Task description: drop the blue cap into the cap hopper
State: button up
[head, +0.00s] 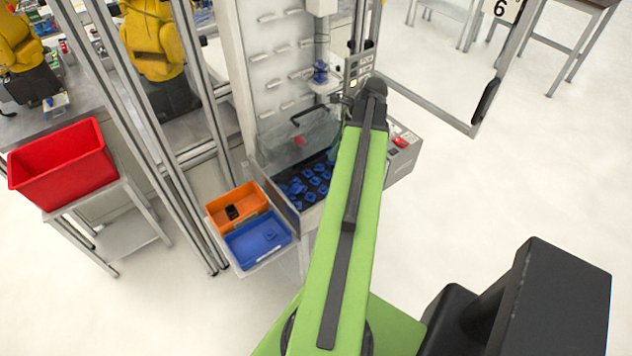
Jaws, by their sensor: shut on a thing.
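My gripper (343,99) is a small dark shape at the far end of my green arm, left of its black end joint, in front of the machine. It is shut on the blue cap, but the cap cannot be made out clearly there. The cap hopper (287,209) is an open-topped dark bin below and left of my gripper, with several blue caps (313,181) lying in it. Its clear lid (290,142) stands raised behind. My arm hides the hopper's right side.
A blue piece (320,72) sits on the machine's spindle, close left of my gripper. An orange bin (222,205) holding a dark piece and a blue bin (245,254) stand left of the hopper. A red crate (60,168) is far left. Metal posts and an open door frame (440,118) flank the machine.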

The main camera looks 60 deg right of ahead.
notch_tip(320, 180, down, 5)
jog(key=b, duration=0.4)
jog(key=shift+s+f, duration=0.1)
jog(key=o, duration=1.4)
jog(key=p+v, duration=1.5)
jog(key=v, duration=0.2)
jog(key=shift+r+p, duration=0.25)
jog(key=shift+p, duration=0.05)
